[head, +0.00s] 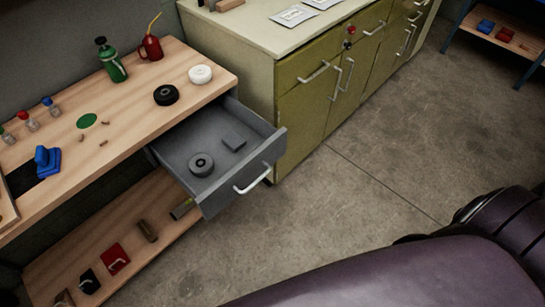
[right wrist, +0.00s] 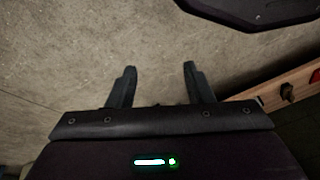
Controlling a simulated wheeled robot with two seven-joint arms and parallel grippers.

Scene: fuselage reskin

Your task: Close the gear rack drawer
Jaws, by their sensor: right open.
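The gear rack drawer (head: 259,151) is a grey drawer pulled out from under the wooden workbench (head: 120,115) in the head view. Its white bar handle (head: 252,180) is on the front face. Inside lie a dark round gear-like disc (head: 201,164) and a small grey block (head: 233,142). My right gripper (right wrist: 159,72) is open and empty in the right wrist view, with bare floor beyond its fingers. Neither gripper shows in the head view. Only a dark purple part of mine fills the lower right there.
Olive cabinets (head: 318,95) stand right of the drawer. The bench top holds a green bottle (head: 112,66), a red oil can (head: 151,47), black tape (head: 166,95) and white tape (head: 200,75). A lower shelf (head: 130,220) holds small items. The concrete floor (head: 370,150) before the drawer is clear.

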